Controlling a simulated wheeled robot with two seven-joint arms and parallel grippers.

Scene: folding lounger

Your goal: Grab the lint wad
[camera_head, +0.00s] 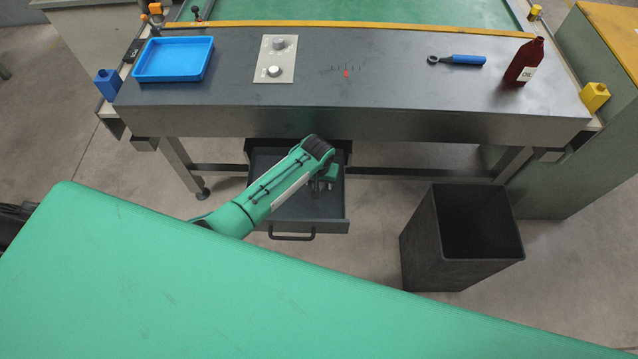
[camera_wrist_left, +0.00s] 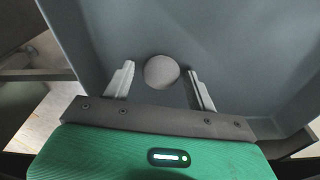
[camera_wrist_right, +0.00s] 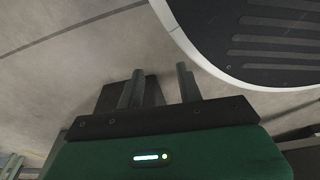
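A round grey lump, which looks like the lint wad (camera_wrist_left: 161,72), lies in the open drawer (camera_wrist_left: 255,45) in the left wrist view. My left gripper (camera_wrist_left: 161,86) is open, with one finger on each side of the lump and a visible gap to both. In the head view my left gripper (camera_head: 322,186) reaches down into the drawer (camera_head: 338,215) under the workbench, and its arm hides the lump. My right gripper (camera_wrist_right: 160,86) shows in its wrist view over the floor, fingers apart, with nothing seen between them.
The workbench (camera_head: 390,100) stands over the drawer, close above my left arm. A black bin (camera_head: 430,245) stands right of the drawer.

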